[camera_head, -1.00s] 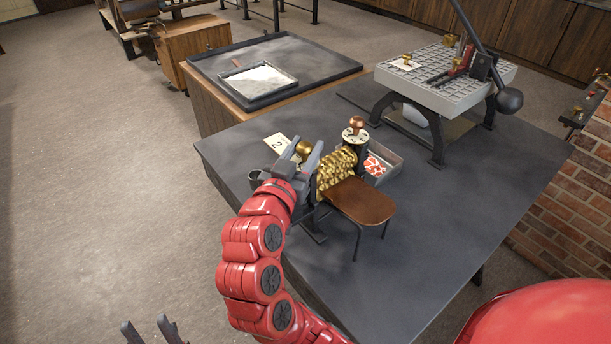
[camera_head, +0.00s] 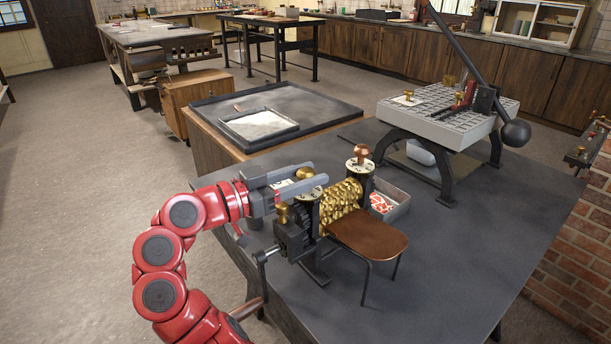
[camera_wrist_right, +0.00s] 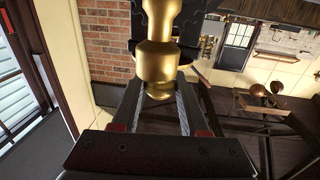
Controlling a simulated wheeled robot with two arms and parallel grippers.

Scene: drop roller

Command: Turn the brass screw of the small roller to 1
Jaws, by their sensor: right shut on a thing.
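The small roller (camera_head: 341,200) stands on the dark table, with gold patterned rolls between two dark posts. The brass screw (camera_head: 305,173) tops its near post, above a pale round dial (camera_head: 311,194) whose marks I cannot read. My right gripper (camera_head: 318,175) comes in level from the left, its two grey fingers shut on the screw's head. The right wrist view shows the waisted brass screw (camera_wrist_right: 158,58) between the fingers (camera_wrist_right: 160,88). A copper-coloured screw (camera_head: 361,152) tops the far post over another dial. My left gripper is not in view.
A brown wooden stand (camera_head: 368,238) adjoins the roller at the front. A grey tray (camera_head: 398,205) with red-and-white pieces lies behind it. A lever press (camera_head: 440,118) stands at the back right. The table's right front is clear.

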